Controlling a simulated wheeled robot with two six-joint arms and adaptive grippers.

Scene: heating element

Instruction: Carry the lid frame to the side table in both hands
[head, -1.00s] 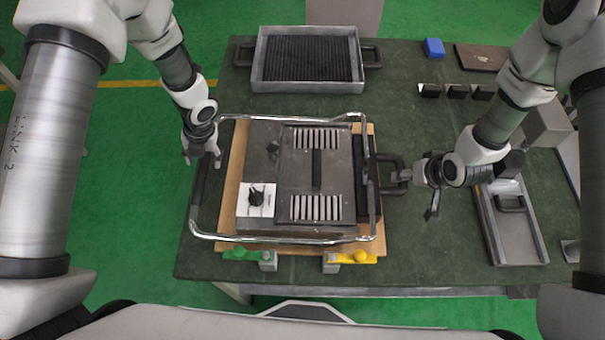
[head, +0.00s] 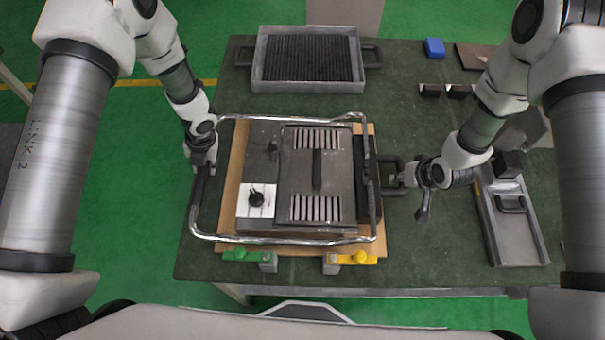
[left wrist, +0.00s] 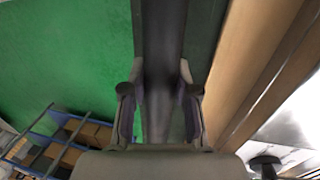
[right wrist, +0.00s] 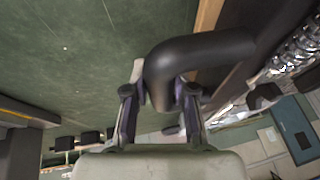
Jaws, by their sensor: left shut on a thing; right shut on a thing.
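The lid frame (head: 290,240) is a chrome tube loop around a grey heating unit (head: 316,205) with slotted vents and a knob. My left gripper (head: 201,168) is shut on the frame's dark left grip, which also runs between the fingers in the left wrist view (left wrist: 160,60). My right gripper (head: 402,176) is shut on a black bent handle (head: 388,160) at the right side; it is also between the fingers in the right wrist view (right wrist: 195,52). I cannot tell whether this handle belongs to the frame or the unit. The frame looks level.
The unit sits on a wooden board (head: 232,185) on the dark green table (head: 420,250). Green (head: 240,254) and yellow (head: 360,258) clamps are at its front. A ribbed tray (head: 262,80) stands behind; a metal tray (head: 518,240) and blue block (head: 434,48) lie right.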

